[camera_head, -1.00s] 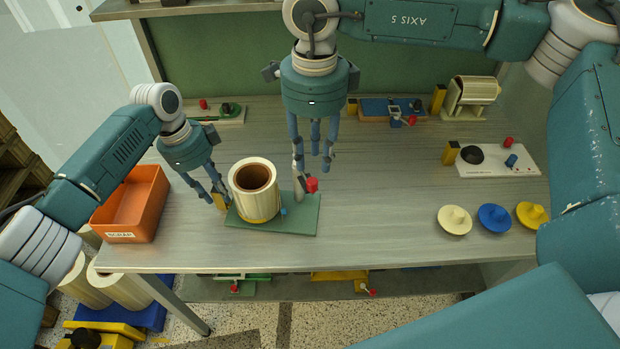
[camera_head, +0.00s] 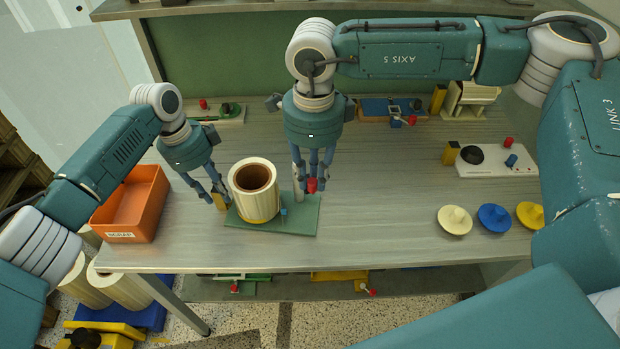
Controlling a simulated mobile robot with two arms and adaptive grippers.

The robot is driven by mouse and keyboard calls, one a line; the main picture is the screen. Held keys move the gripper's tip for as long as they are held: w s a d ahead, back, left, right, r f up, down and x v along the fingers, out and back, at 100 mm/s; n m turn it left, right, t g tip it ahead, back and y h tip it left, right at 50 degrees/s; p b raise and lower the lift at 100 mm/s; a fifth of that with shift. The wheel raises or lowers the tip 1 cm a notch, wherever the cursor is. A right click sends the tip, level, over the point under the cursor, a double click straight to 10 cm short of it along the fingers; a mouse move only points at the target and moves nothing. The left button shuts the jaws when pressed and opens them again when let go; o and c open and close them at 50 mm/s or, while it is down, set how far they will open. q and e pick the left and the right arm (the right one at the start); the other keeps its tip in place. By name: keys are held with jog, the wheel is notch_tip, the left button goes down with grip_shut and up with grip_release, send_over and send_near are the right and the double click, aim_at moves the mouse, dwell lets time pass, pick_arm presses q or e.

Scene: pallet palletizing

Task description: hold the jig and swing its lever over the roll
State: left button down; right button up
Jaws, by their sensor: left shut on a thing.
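The jig's green base plate (camera_head: 298,222) lies on the table with the cream roll (camera_head: 256,190) standing upright on it in a yellow seat. A yellow block (camera_head: 219,201) stands at the plate's left end. My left gripper (camera_head: 218,196) is shut on this yellow block, left of the roll. The lever stands at the right of the roll, with a red knob (camera_head: 311,186) on top. My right gripper (camera_head: 312,181) is over the knob, fingers apart on either side of it; they partly hide the lever. Contact with the knob cannot be told.
An orange scrap bin (camera_head: 133,207) stands left of my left gripper. Cream, blue and yellow discs (camera_head: 494,217) lie at the right, near a white control panel (camera_head: 497,160). Other fixtures line the back edge. The table between jig and discs is clear.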

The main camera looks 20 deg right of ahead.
grip_shut()
jog(key=shift+d+f, duration=0.1)
jog(key=shift+a+m, duration=0.8)
jog(key=shift+m, duration=0.3)
jog(key=shift+w+a+m, duration=0.1)
jog(key=shift+a+m, duration=0.65)
jog(key=shift+m, duration=0.25)
jog(key=shift+w+a+m, duration=0.25)
jog(key=shift+a+m, duration=0.4)
jog(key=shift+m, duration=0.35)
